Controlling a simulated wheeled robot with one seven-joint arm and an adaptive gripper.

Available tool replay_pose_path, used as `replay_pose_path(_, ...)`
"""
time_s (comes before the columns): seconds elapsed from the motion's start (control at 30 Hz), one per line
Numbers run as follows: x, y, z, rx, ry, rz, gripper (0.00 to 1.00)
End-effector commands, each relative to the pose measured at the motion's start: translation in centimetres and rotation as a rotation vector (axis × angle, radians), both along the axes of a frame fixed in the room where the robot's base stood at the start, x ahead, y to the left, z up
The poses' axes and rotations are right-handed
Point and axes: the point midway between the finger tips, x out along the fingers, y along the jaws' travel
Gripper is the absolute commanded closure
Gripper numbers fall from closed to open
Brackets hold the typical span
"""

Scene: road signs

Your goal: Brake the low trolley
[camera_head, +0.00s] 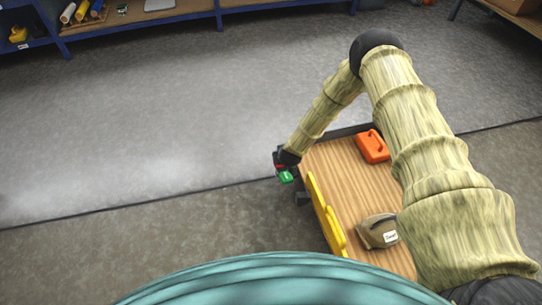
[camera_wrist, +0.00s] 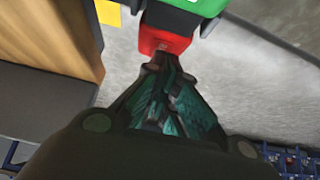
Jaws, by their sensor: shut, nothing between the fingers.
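The low trolley (camera_head: 338,168) has a wooden deck and stands at the lower right in the head view, partly hidden by my arm. Its deck also fills the upper left of the wrist view (camera_wrist: 45,38). At its far left corner is a brake part with a green piece (camera_head: 286,177) and a red piece; in the wrist view the green piece (camera_wrist: 196,6) is at the top with the red piece (camera_wrist: 165,41) below it. My gripper (camera_wrist: 162,62) is shut and empty, its tips at the red piece. I cannot tell whether they touch it.
Blue shelving (camera_head: 140,18) stands at the back. The grey floor (camera_head: 150,130) to the left is clear.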

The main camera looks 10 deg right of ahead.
Motion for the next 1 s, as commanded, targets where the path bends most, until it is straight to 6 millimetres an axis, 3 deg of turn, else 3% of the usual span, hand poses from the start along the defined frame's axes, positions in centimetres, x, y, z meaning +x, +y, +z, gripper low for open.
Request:
replay_pose_path(0.77,0.2,-0.4,-0.2,0.0,-0.002,-0.004,1.0)
replay_pose_path(1.0,0.5,-0.3,1.6,0.0,-0.002,-0.003,1.0)
